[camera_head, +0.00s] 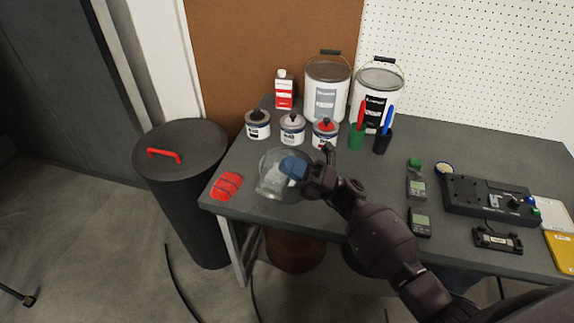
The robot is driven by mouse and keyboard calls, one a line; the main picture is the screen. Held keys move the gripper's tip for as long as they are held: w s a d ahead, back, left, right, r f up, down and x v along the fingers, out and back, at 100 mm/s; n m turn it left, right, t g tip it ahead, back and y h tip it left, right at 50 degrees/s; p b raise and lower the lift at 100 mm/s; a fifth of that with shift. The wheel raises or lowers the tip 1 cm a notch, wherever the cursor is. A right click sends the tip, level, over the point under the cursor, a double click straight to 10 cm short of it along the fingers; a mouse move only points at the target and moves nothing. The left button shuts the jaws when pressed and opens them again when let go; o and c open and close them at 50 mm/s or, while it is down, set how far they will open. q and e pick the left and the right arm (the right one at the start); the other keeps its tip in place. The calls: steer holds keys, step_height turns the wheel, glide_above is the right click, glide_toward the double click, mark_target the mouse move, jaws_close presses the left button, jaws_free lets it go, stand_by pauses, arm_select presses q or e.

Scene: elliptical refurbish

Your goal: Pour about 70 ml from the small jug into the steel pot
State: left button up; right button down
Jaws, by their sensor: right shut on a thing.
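My right gripper (305,171) is shut on a small blue vessel (292,167), which I take to be the small jug. It is held over a round, shiny grey, see-through-looking vessel (270,186), which I take to be the steel pot, near the table's left end. The jug appears tilted to the left; its mouth and any liquid cannot be made out. The gripper hides part of the jug, and the jug hides part of the pot. My left gripper is not in view.
A red bundle (227,186) lies left of the pot. Small cans (292,130), pails (327,90) and a red-and-white bottle (284,92) stand behind. A green pen cup (356,138) is to the right. Meters and a dark control box (475,199) lie right. A black bin (180,190) stands left.

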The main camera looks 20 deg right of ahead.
mark_target(286, 178)
steer(key=shift+s+a+r+n+g, duration=0.1)
steer(key=shift+s+n+g, duration=0.1)
steer(key=shift+n+g, duration=0.3)
steer(key=n, duration=0.1)
steer(key=f+n+g+b, duration=0.1)
steer(key=s+n+g, duration=0.1)
steer(key=shift+a+f+b, duration=0.3)
steer(key=shift+s+a+n+g, duration=0.15)
steer(key=shift+n+g, duration=0.15)
steer(key=shift+n, duration=0.3)
steer(key=shift+s+a+n+g, duration=0.1)
steer(key=shift+n+g, duration=0.2)
steer(key=shift+n, duration=0.3)
steer(key=shift+r+n, duration=0.25)
steer(key=shift+n, duration=0.15)
steer(key=shift+s+a+r+n+g, duration=0.1)
steer(key=shift+n+g, duration=0.3)
steer(key=shift+g, duration=0.1)
steer(key=shift+s+a+n+g, duration=0.15)
steer(key=shift+n+g, duration=0.25)
steer(key=shift+n, duration=0.2)
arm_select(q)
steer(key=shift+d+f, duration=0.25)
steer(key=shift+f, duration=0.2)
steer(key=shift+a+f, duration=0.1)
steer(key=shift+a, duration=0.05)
